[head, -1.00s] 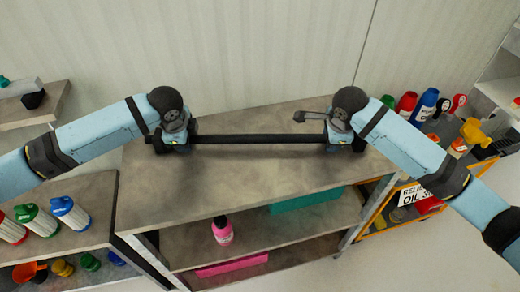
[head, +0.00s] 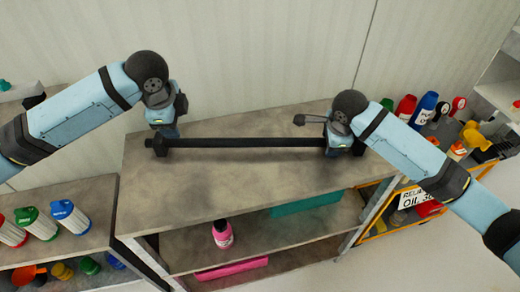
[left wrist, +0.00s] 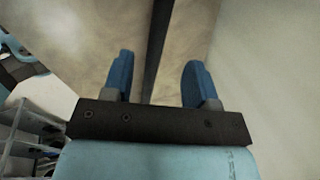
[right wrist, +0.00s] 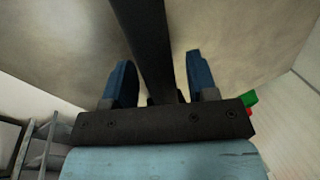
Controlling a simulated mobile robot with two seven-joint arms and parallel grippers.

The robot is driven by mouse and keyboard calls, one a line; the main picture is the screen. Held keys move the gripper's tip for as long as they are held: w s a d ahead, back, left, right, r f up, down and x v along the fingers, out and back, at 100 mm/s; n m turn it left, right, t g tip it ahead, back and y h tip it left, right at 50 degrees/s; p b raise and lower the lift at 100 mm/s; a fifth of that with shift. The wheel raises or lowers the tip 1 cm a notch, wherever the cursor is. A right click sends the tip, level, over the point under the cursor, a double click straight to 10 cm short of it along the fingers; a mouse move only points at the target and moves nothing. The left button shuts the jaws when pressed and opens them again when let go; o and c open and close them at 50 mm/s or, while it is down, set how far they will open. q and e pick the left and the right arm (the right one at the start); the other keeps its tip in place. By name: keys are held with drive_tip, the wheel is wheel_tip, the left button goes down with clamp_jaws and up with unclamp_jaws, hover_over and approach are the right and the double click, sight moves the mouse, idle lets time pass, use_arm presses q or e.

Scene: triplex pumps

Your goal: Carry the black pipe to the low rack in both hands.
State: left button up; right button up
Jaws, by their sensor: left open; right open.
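The black pipe (head: 245,143) lies lengthwise along the back of the grey shelf top (head: 185,185). My left gripper (head: 167,132) is open and raised at the pipe's left end; in the left wrist view (left wrist: 157,72) the pipe (left wrist: 158,45) runs in line with the gap between its blue fingers. My right gripper (head: 345,150) is open and low at the right end; in the right wrist view (right wrist: 161,78) the pipe (right wrist: 146,40) runs between its fingers, and I cannot tell whether they touch it. I cannot tell which piece is the low rack.
A pink bottle (head: 222,234), a teal box (head: 305,203) and a pink box (head: 232,269) sit on the lower shelves. A lower shelf with several bottles (head: 63,214) stands left. A cart with coloured containers (head: 425,107) stands right. The wall is close behind. The front of the top is clear.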

drive_tip(key=shift+r, duration=0.1)
use_arm(q)
drive_tip(key=shift+s+r, duration=0.15)
drive_tip(key=shift+r, duration=0.45)
use_arm(e)
drive_tip(key=v, duration=1.1)
drive_tip(key=shift+r, duration=0.4)
drive_tip(key=shift+s, duration=0.15)
